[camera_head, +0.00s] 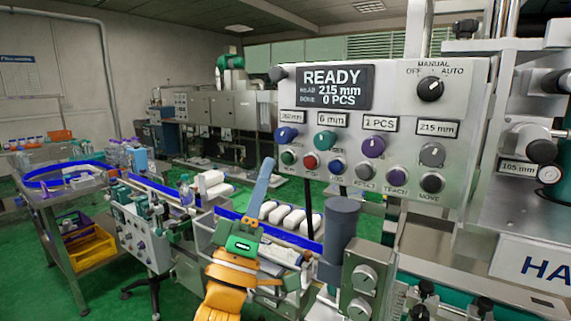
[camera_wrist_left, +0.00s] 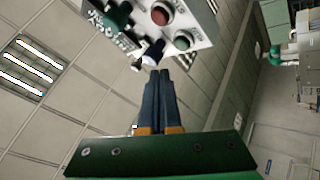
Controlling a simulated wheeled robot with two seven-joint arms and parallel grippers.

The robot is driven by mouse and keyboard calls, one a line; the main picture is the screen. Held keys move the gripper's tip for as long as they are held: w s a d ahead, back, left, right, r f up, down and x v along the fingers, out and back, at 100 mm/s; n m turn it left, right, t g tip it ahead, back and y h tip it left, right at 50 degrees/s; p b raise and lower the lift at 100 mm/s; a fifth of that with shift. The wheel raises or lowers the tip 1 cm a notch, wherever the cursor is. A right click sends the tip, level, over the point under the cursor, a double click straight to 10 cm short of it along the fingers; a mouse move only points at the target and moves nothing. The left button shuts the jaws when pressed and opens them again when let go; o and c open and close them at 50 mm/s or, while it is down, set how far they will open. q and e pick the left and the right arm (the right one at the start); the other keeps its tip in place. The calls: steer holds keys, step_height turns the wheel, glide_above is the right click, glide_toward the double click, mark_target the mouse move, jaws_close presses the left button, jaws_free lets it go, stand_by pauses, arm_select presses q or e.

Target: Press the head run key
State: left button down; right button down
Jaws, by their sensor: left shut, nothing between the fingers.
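The control panel (camera_head: 400,100) has a screen (camera_head: 321,88) reading READY, 215 mm and 0 PCS. Its lower row holds a green button (camera_head: 288,157), a red button (camera_head: 310,162), and several blue, grey and purple ones. No label clearly reads head run. My left gripper (camera_head: 267,163) is shut and empty, fingers pointing up, left of and below the green button. In the left wrist view its fingertips (camera_wrist_left: 160,73) are apart from the panel's buttons.
A grey cylinder (camera_head: 341,225) stands below the panel. A conveyor with white bottles (camera_head: 283,214) runs behind my left gripper. A metal box with knobs (camera_head: 365,285) is at the bottom.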

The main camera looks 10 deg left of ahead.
mark_target(287, 158)
arm_select(q)
steer(key=shift+w+d, duration=0.25)
steer(key=shift+w, duration=0.4)
steer(key=shift+w+d, duration=0.2)
steer(key=shift+w, duration=0.4)
stand_by(1.1)
steer(key=shift+w+d, duration=0.15)
steer(key=shift+w, duration=0.25)
